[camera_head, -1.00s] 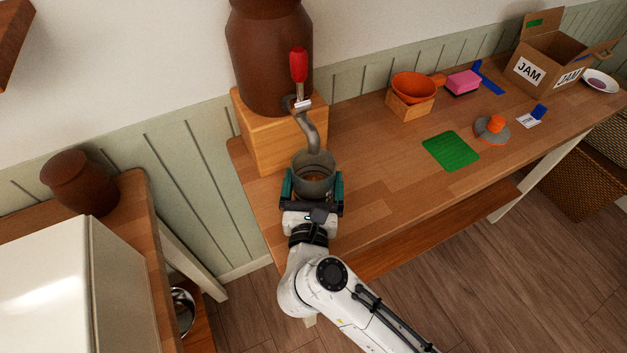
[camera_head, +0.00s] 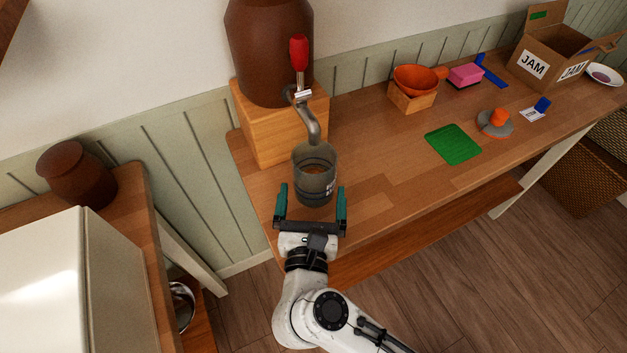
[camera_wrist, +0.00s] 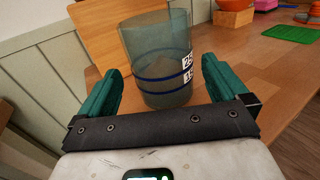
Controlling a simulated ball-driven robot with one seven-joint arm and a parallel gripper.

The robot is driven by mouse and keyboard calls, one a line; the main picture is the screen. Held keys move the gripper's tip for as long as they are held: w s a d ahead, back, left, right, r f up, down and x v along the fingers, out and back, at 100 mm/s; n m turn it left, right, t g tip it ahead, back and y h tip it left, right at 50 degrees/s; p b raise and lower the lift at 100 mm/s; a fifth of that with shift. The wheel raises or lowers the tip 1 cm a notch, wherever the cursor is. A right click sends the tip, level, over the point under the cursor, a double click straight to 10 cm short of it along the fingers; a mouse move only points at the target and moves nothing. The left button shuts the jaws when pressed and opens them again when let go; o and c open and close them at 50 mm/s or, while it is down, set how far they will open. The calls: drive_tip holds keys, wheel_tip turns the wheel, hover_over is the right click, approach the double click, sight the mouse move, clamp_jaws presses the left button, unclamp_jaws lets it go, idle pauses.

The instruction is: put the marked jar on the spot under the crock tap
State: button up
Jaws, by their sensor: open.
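The marked jar (camera_head: 314,176) is a grey see-through glass with dark blue bands and white labels. It stands upright on the counter under the spout of the brown crock (camera_head: 268,52). The tap (camera_head: 308,114) has a red handle and a curved metal spout ending above the jar's mouth. My gripper (camera_head: 311,207) is open in front of the jar, its teal fingers apart and clear of it. In the wrist view the jar (camera_wrist: 158,62) stands beyond and between the fingertips. The spot under the jar is hidden.
The crock stands on a wooden block (camera_head: 262,145). To the right are a green mat (camera_head: 453,144), an orange funnel (camera_head: 416,78) on a wooden box, a grey-orange disc (camera_head: 494,124), a pink sponge (camera_head: 466,74) and a JAM carton (camera_head: 556,56). The counter right of the jar is clear.

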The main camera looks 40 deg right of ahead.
drive_tip(key=b+v, duration=0.1)
drive_tip(key=v, duration=0.5)
drive_tip(key=shift+s+a, duration=0.15)
drive_tip(key=shift+s, duration=0.15)
drive_tip(key=shift+a, duration=0.1)
